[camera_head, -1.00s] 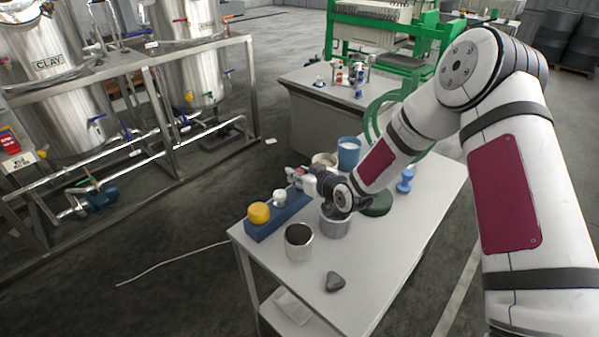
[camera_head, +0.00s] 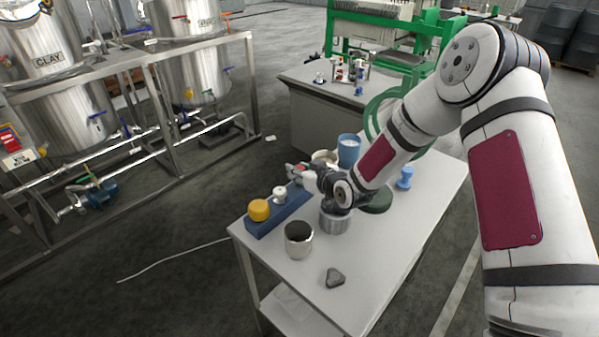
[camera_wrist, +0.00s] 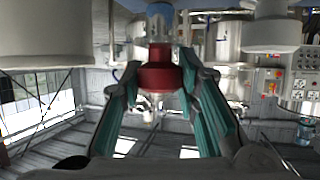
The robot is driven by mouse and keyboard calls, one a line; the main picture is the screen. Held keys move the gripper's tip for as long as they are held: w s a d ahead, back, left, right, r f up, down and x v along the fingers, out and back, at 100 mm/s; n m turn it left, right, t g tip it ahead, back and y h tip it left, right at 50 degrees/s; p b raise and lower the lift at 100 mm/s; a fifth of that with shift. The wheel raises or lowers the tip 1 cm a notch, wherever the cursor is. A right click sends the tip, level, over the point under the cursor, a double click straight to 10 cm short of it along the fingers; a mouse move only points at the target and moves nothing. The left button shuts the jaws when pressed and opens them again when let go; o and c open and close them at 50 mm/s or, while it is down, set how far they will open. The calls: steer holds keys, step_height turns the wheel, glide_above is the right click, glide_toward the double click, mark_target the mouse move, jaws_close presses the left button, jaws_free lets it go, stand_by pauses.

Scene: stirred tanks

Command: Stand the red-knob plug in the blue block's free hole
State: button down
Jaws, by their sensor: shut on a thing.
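The blue block (camera_head: 282,215) lies along the left edge of the white table. A yellow knob (camera_head: 258,210) stands at its near end and a white knob (camera_head: 279,193) farther along. My gripper (camera_head: 294,171) is over the block's far end, and I cannot see a free hole there. In the wrist view, the red knob (camera_wrist: 160,75) sits between the teal finger pads of my gripper (camera_wrist: 159,80), which is shut on it. A blue and pale part (camera_wrist: 160,18) shows beyond the knob. The plug's lower end and its contact with the block are unclear.
A grey cup (camera_head: 299,238) and a dark stone (camera_head: 334,278) are on the near table. A metal pot (camera_head: 334,220) stands under my wrist. A blue cup (camera_head: 348,150), a cream cup (camera_head: 325,158) and a blue fitting (camera_head: 404,178) stand farther back. The near right tabletop is clear.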

steer(key=shift+r, duration=0.7)
steer(key=shift+f, duration=1.3)
stand_by(1.0)
steer(key=c, duration=1.1)
jaws_free()
steer(key=v, duration=1.2)
steer(key=shift+r, duration=0.1)
